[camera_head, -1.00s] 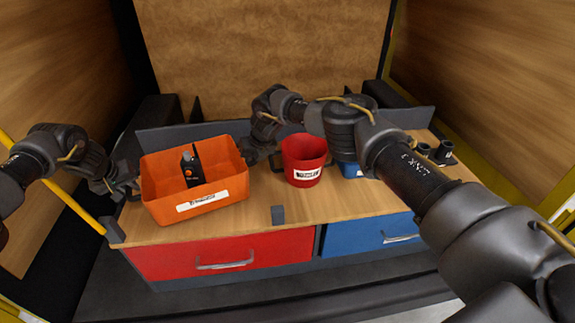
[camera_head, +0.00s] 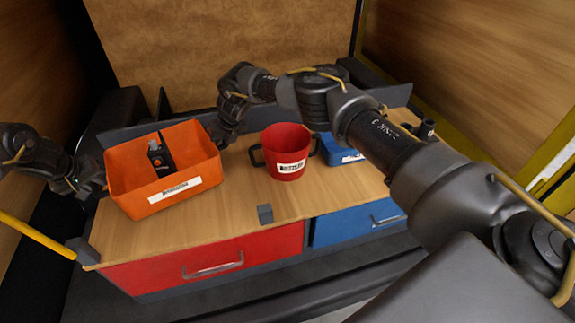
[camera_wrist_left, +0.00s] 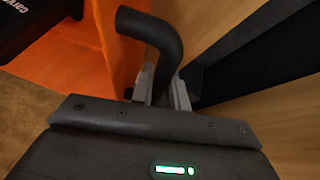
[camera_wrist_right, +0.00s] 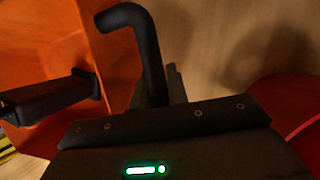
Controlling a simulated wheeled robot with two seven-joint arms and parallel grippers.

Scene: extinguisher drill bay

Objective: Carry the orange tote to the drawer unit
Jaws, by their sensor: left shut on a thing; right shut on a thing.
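The orange tote (camera_head: 128,190), open on top with a white label, is over the left part of the drawer unit's wooden top (camera_head: 215,225). I cannot tell whether its base touches that top. A black device (camera_head: 158,155) with an orange mark is inside it. My left gripper (camera_head: 97,187) is shut on the tote's left handle, a black bent bar (camera_wrist_left: 155,40) in the left wrist view. My right gripper (camera_head: 222,132) is shut on the opposite handle (camera_wrist_right: 140,50). The unit has a red drawer (camera_head: 160,272) and a blue drawer (camera_head: 345,228), both closed.
A red two-handled bucket (camera_head: 287,150) stands right of the tote. A blue bin (camera_head: 342,150) is behind my right arm, with dark cylinders (camera_head: 427,129) farther right. Small grey blocks (camera_head: 265,214) sit at the front edge.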

